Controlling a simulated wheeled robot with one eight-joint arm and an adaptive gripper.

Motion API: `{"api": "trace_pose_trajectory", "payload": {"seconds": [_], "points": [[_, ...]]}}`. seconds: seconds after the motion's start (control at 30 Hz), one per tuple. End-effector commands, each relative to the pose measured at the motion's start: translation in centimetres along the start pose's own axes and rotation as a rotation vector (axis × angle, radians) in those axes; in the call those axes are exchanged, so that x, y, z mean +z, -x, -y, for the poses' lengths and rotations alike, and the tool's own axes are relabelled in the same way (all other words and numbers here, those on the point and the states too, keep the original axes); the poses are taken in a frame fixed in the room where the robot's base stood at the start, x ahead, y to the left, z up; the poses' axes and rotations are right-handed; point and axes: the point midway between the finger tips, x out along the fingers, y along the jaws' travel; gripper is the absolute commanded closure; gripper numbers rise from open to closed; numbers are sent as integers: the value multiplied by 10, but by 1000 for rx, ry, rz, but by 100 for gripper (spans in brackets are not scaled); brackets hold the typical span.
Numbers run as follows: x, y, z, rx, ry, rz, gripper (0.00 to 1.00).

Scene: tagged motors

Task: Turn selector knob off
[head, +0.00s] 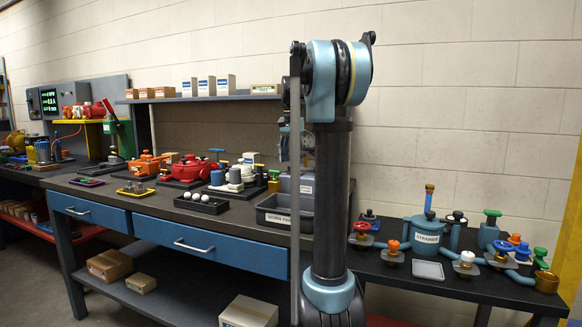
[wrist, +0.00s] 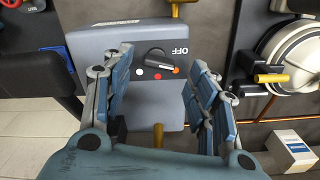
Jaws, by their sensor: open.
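The selector knob (wrist: 158,59) shows in the wrist view as a black knob on the face of a grey box (wrist: 110,39). An upside-down OFF label (wrist: 181,50) is at its right. A red and a white dot lie below it, and an orange mark is at its lower right; I cannot tell whether this mark is the knob's pointer tip or another dot. My gripper (wrist: 161,66) is open, with one finger to each side of the knob in the picture. Contact is not visible.
A small white-and-blue carton (wrist: 291,150) is lower right. The head view shows a crowded workbench (head: 150,215) and a strainer assembly (head: 424,237).

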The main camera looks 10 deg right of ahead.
Motion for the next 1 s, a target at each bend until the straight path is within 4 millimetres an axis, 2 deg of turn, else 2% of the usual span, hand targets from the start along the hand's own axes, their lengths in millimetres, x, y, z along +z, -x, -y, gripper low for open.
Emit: {"api": "trace_pose_trajectory", "payload": {"seconds": [0.1,0.23,0.6,0.67,0.8,1.0], "points": [[0,-15,0,0,0,0,47],[0,-25,0,0,0,0,47],[0,-30,0,0,0,0,47],[0,-29,0,0,0,0,58],[0,-29,0,0,0,0,90],[0,-29,0,-1,9,0,91]]}}
